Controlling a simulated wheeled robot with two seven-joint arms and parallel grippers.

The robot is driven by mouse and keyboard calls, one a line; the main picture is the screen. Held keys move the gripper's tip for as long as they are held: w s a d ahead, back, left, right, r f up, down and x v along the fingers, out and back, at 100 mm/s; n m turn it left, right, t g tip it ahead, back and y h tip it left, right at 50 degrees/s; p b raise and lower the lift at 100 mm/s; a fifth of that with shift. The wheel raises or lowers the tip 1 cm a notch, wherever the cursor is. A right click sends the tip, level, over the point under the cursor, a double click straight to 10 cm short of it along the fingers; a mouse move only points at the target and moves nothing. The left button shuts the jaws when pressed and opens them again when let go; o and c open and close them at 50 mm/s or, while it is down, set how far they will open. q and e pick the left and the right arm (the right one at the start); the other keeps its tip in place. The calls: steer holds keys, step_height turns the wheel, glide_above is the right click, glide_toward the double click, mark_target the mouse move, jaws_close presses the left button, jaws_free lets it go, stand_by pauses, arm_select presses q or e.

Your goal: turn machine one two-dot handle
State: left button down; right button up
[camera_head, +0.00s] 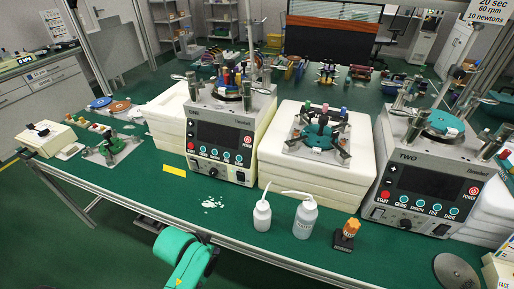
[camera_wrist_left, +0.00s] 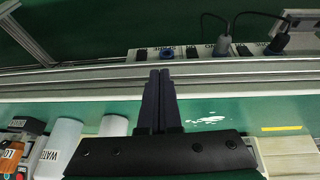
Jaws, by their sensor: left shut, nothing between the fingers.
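Machine one (camera_head: 222,138) is the left grey lapping machine with a dark display and a row of buttons, set among white foam blocks. Handle-like metal parts (camera_head: 192,86) stick out around its top plate; any dot marks are too small to make out. My left arm, teal, comes in at the bottom of the head view, in front of the table and well short of machine one. In the left wrist view my left gripper (camera_wrist_left: 160,73) is shut and empty, its dark fingers together over the table's front rail. My right gripper is not in view.
White bottles (camera_head: 304,219) and a small orange-topped container (camera_head: 347,233) stand on the green table right of my arm. White spill marks (camera_head: 212,202) lie before machine one. Machine two (camera_head: 423,175) is at the right. A socket strip (camera_wrist_left: 195,52) runs along the rail.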

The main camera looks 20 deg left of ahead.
arm_select(q)
steer(key=w+d+r+n+t+h, duration=0.3)
steer(key=w+r+n+t, duration=0.4)
steer(key=r, duration=0.7)
steer(key=n+t+h, duration=0.1)
steer(key=n+t, duration=0.7)
steer(key=n, duration=0.1)
glide_toward(263, 93)
steer(key=p+x, duration=0.5)
steer(key=x, duration=0.1)
steer(key=shift+w+p, duration=0.15)
steer(key=shift+p, duration=0.15)
steer(key=shift+w+d, duration=0.1)
steer(key=shift+w, duration=0.25)
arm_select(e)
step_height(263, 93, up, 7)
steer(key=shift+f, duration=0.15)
